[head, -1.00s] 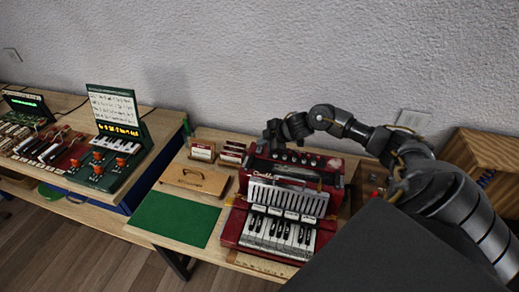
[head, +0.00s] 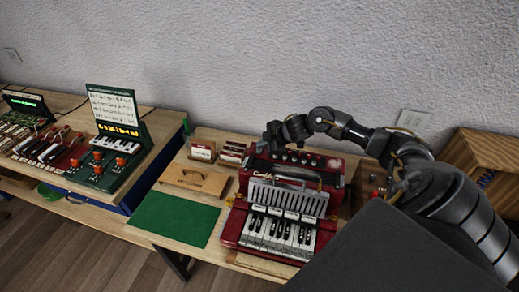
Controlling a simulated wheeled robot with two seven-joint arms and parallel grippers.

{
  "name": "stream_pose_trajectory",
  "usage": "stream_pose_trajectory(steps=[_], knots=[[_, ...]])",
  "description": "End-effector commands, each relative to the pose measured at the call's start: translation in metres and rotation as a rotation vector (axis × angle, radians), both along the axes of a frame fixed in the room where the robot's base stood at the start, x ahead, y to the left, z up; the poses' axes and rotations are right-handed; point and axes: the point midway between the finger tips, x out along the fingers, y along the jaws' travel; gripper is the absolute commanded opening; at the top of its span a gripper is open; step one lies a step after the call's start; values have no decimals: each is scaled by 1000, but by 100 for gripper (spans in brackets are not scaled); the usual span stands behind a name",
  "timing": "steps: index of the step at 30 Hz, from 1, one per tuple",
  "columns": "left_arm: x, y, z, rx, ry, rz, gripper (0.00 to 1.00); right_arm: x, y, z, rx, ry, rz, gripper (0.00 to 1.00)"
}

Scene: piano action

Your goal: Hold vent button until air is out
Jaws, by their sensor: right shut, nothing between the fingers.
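A red accordion (head: 231,232) lies on the wooden bench, with its white keys toward the front and a row of dark round buttons along its back part. I cannot tell which of these is the vent button. My right gripper (head: 268,138) is shut and empty at the back left edge of the accordion, by the left end of the button row. Whether it touches the accordion is too small to tell. The bellows show only in part. My left gripper is not in view.
A green mat (head: 173,218) and a wooden board with a handle (head: 196,181) lie left of the accordion. Small card boxes (head: 202,151) stand behind. A green music console (head: 117,155) sits on the left bench. A wooden crate (head: 487,160) stands at right.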

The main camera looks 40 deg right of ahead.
Motion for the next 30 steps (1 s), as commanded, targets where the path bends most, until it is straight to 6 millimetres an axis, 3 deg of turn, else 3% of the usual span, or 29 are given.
stream_pose_trajectory(steps=[30], knots=[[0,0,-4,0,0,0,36,0,0,-9,0,1,1,0]])
